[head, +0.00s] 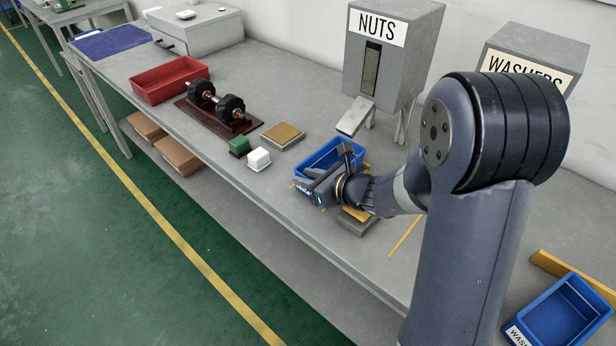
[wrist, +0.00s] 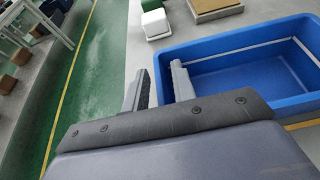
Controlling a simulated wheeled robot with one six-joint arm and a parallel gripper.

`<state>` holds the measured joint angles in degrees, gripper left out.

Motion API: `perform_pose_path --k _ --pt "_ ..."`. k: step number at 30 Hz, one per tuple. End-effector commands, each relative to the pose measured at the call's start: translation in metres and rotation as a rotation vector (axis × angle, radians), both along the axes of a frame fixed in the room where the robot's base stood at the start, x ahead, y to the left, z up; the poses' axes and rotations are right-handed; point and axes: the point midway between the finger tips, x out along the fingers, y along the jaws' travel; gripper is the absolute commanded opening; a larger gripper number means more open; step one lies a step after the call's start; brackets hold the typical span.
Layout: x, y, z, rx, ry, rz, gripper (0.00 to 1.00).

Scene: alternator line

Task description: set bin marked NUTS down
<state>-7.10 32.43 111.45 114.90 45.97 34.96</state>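A blue bin (head: 318,161) sits on the table below the dispenser marked NUTS (head: 378,68). No label on this bin can be read. It also shows in the wrist view (wrist: 232,42), and the part of its inside in view looks empty. My gripper (head: 318,178) is at the bin's near side. In the wrist view my gripper (wrist: 158,88) has its fingers apart, one inside the bin and one outside. The bin's wall runs between them, with a gap visible beside the outer finger. My gripper hides part of the bin in the head view.
A green block (head: 239,146), a white block (head: 258,160) and a tan-topped pad (head: 283,136) lie to the left. Beyond are a rotor on a dark base (head: 217,112) and a red tray (head: 166,82). A second blue bin (head: 562,318) is at lower right. The WASHERS dispenser (head: 530,58) stands behind.

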Motion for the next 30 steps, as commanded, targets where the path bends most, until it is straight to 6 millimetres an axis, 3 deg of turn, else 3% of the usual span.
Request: perform_pose_path --k 15,21,30 --pt "-0.055 -0.073 0.038 -0.001 -0.002 -0.006 0.25" --pt "-0.066 -0.085 0.044 0.0 -0.001 -0.002 0.25" --pt "-0.068 -0.087 0.045 0.0 0.0 -0.001 0.25"
